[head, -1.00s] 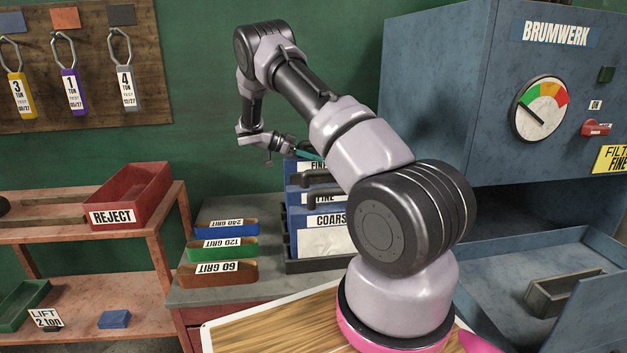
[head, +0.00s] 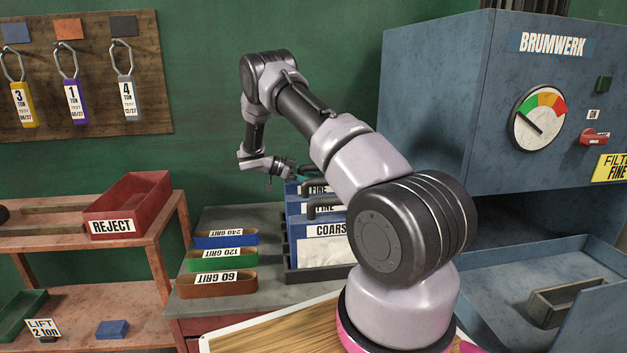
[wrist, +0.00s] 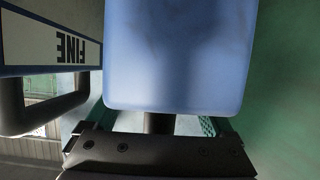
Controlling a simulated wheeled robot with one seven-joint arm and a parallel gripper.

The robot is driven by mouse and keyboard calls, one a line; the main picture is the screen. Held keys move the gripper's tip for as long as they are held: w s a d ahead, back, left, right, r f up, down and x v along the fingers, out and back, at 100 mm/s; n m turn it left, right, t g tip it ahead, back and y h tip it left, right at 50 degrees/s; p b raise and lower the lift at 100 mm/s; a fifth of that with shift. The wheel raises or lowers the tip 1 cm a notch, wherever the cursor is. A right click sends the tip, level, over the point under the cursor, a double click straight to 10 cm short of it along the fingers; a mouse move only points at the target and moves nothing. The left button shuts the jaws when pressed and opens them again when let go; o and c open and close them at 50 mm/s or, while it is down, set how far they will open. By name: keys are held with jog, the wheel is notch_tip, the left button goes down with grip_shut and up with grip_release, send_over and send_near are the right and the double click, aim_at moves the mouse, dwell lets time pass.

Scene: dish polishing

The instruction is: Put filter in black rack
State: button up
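A blue filter (wrist: 180,55) fills the middle of the wrist view. Its dark handle (wrist: 158,123) stands between the two green fingers of my gripper (wrist: 155,125). The fingertips are hidden behind the filter, so I cannot tell whether they close on the handle. In the head view my gripper (head: 297,176) is at the rear blue filter (head: 305,189), labelled FINE, which stands at the back of the row of filters. The black rack (head: 318,273) stands on the grey bench and holds blue filters. How deep the rear filter sits is hidden.
A FINE filter (wrist: 45,40) with a black handle is close on the left in the wrist view. A COARSE filter (head: 322,252) is at the row's front. Grit trays (head: 217,285) sit left of the rack; the green wall (wrist: 285,90) is close on the right.

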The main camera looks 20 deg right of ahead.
jog(key=v, duration=1.1)
jog(key=s+r+n+y, duration=0.4)
jog(key=s+r+y, duration=0.15)
jog(key=r, duration=0.75)
jog(key=s+a+r+n+t+y, duration=0.2)
jog(key=s+r+n+t+y, duration=0.15)
jog(key=s+r, duration=0.65)
jog(key=s+a+r+n+t+y, duration=0.3)
jog(key=s+r+n+y, duration=0.15)
jog(key=s, duration=0.85)
jog(key=s+a+r+n+t+y, duration=0.1)
jog(key=s+a+n+t, duration=0.2)
jog(key=s, duration=0.8)
jog(key=shift+a+r+n+t, duration=0.15)
jog(key=shift+a+n+t, duration=0.2)
jog(key=shift+n+t, duration=0.5)
